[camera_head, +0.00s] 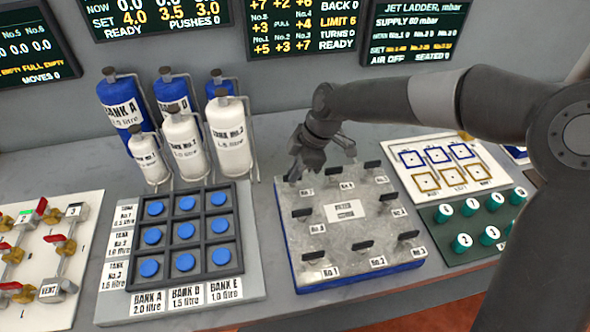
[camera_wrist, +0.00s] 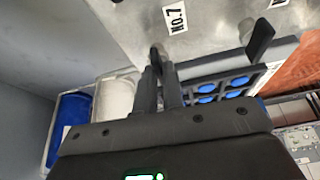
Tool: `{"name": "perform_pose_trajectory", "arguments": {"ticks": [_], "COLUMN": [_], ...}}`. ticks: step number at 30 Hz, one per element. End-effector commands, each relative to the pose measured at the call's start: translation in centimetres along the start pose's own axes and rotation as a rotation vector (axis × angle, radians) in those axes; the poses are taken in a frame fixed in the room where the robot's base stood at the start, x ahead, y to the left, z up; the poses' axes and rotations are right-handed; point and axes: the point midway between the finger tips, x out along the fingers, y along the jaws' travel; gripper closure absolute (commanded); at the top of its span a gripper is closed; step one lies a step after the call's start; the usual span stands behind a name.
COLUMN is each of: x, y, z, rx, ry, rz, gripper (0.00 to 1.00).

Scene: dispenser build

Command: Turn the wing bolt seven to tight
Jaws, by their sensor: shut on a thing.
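The metal block (camera_head: 350,240) on a blue base carries several dark wing bolts with numbered labels. My gripper (camera_head: 305,165) is at its back left corner, over the bolt labelled No.7. In the wrist view the No.7 label (camera_wrist: 174,17) lies just beyond my fingertips (camera_wrist: 159,68). The fingers are close together on the wing bolt No.7 (camera_wrist: 158,50), of which only a small part shows between them. In the head view my gripper hides this bolt. Another wing bolt (camera_wrist: 262,38) stands apart to the right in the wrist view.
A button panel with blue buttons (camera_head: 185,262) is left of the block. Several blue and white bottles (camera_head: 183,140) stand behind it. A green board with teal knobs (camera_head: 465,220) is at the right.

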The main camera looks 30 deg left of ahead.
Motion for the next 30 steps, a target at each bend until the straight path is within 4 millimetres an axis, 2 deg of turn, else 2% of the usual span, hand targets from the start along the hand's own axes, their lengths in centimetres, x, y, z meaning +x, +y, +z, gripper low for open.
{"name": "perform_pose_trajectory", "arguments": {"ticks": [8, 30], "x": [-0.03, 0.08], "y": [-0.13, -0.51], "z": [0.02, -0.39], "rx": [0.165, 0.807], "ry": [-0.003, 0.0], "rz": [0.071, 0.338], "gripper": [1.0, 1.0]}}
